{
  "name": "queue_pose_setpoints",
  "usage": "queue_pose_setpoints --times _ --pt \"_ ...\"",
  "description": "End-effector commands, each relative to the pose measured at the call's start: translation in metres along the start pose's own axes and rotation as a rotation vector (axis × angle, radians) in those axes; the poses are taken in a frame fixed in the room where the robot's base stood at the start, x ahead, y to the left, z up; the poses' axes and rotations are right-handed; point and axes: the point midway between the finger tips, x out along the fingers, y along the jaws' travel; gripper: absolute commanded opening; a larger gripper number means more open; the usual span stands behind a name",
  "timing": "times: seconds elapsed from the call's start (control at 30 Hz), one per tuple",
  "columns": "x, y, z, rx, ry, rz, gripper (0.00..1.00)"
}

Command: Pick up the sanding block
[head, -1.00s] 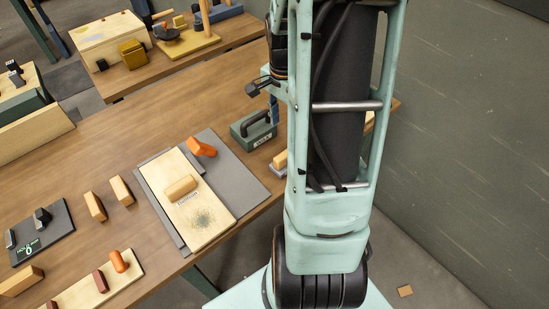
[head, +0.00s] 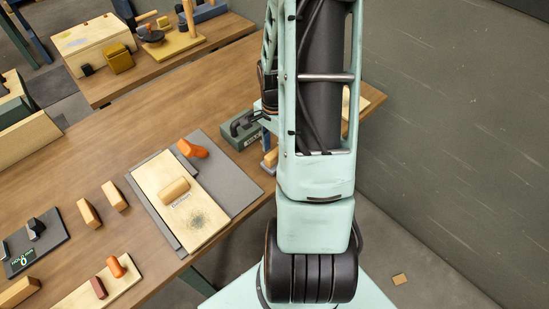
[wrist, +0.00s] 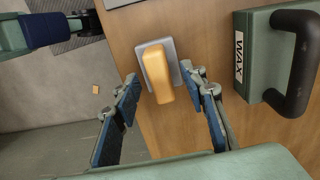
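The sanding block (wrist: 158,75), a rounded tan wooden grip on a flat grey base, lies on the wooden bench near its edge in the wrist view. In the head view the block (head: 271,157) shows only in part, beside my arm. My gripper (wrist: 164,82) is open and empty, with one blue-padded finger on each side of the block in the picture. The fingers appear above it; I cannot tell their exact height. In the head view my arm hides most of the gripper.
A green box marked WAX with a dark handle (wrist: 256,55) stands close to the right of the block. A grey mat (head: 234,185) bears a board (head: 205,228) with another wooden block (head: 174,190) and an orange-handled tool (head: 192,149). Floor lies beyond the bench edge.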

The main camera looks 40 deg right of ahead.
Motion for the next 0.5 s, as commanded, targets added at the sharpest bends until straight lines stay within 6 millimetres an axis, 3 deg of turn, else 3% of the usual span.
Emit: queue_pose_setpoints --times 0.2,0.47,0.5 --pt "0.019 0.000 0.000 0.000 0.000 0.000 0.39" --pt "0.020 0.000 0.000 0.000 0.001 -0.001 0.39" --pt "0.020 0.000 0.000 0.000 0.001 -0.001 0.35"
